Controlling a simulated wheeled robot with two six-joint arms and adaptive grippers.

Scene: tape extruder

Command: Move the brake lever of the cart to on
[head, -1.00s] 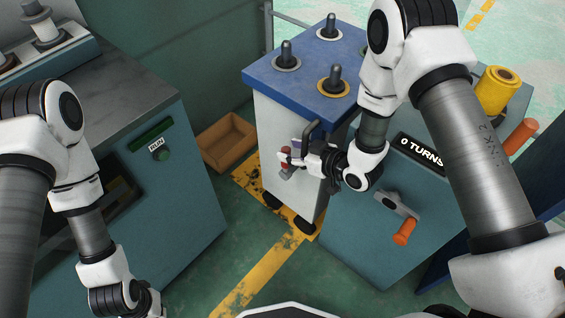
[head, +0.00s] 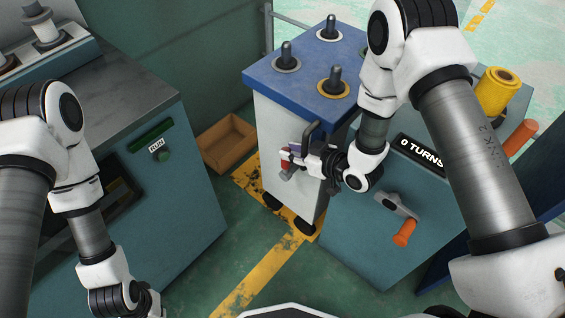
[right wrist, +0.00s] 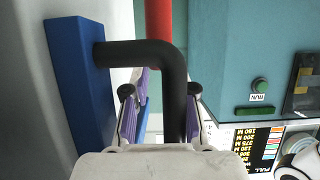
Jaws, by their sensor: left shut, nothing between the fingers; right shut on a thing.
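The cart (head: 287,130) is a white cabinet with a blue top, standing between the two teal machines. A black bent handle (head: 311,130) sticks out from its side; it also shows in the right wrist view (right wrist: 140,53). My right gripper (head: 287,155) is shut at the cart's side on the brake lever, whose red part (head: 285,164) shows at the fingertips. In the right wrist view a red bar (right wrist: 158,18) rises behind the black handle, which hides the grasp between the purple-padded fingers. My left wrist is at the lower left; its fingers are not visible.
Upright dark pegs (head: 286,56) stand on the cart top. A teal machine (head: 350,240) with an orange-handled crank (head: 404,232) is close on the right. Another teal machine (head: 180,190) stands left. A brown bin (head: 228,143) lies behind. The front floor is clear.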

